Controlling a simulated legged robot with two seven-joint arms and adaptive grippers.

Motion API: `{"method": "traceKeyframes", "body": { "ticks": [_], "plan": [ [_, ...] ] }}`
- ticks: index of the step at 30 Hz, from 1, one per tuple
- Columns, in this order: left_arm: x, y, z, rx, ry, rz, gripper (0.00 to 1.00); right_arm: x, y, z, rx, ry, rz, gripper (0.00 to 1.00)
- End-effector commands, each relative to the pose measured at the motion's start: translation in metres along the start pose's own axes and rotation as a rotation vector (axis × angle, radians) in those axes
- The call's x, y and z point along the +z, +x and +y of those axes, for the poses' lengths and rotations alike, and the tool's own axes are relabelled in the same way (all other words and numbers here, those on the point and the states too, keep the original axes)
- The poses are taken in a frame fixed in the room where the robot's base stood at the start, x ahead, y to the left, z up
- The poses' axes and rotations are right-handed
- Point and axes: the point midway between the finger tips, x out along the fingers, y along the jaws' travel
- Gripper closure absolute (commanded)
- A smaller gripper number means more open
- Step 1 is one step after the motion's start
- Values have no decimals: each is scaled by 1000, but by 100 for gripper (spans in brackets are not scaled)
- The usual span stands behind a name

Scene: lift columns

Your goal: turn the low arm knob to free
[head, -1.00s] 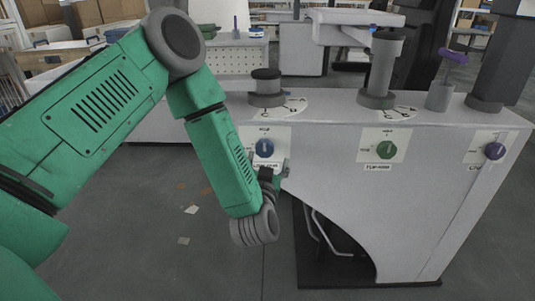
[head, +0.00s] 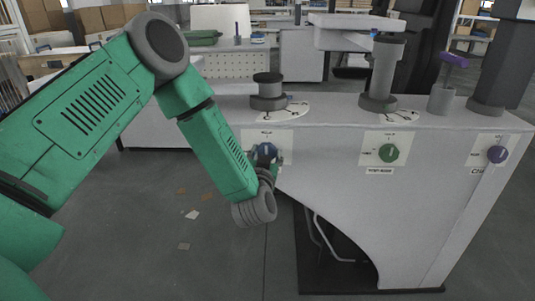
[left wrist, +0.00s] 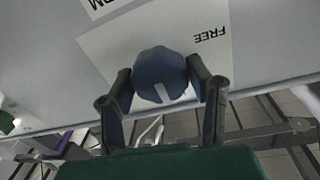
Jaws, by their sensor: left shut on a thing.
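The low arm knob is blue and round, on a pale plate on the grey bench front. It shows in the head view (head: 266,149), partly covered by my gripper, and in the left wrist view (left wrist: 158,70). Its white mark points down and slightly right in the wrist view. The word FREE (left wrist: 210,34) is printed upside down on the plate, up and right of the knob. My left gripper (head: 265,160) has one finger on each side of the knob and is shut on it, also in the wrist view (left wrist: 161,78). My right gripper is not in view.
A green knob (head: 389,153) and a purple knob (head: 497,154) sit further right on the same front. Grey posts (head: 382,70) and a short capped post (head: 268,90) stand on the bench top. The floor (head: 150,240) left of the bench is open, with small scraps.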

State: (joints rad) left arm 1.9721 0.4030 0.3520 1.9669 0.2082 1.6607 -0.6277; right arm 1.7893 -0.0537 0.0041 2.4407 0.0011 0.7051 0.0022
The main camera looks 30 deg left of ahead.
Motion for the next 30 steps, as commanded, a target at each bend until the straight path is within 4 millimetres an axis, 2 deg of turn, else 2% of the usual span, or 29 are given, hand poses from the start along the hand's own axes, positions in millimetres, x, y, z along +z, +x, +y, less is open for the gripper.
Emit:
{"method": "traceKeyframes", "body": {
  "ticks": [1,20,30],
  "plan": [
    [-1,0,5,12,-4,1,83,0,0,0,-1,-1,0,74],
    [1,-1,4,8,-17,-2,84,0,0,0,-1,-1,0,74],
    [1,-2,4,4,-190,12,84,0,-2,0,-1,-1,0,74]
  ]
}}
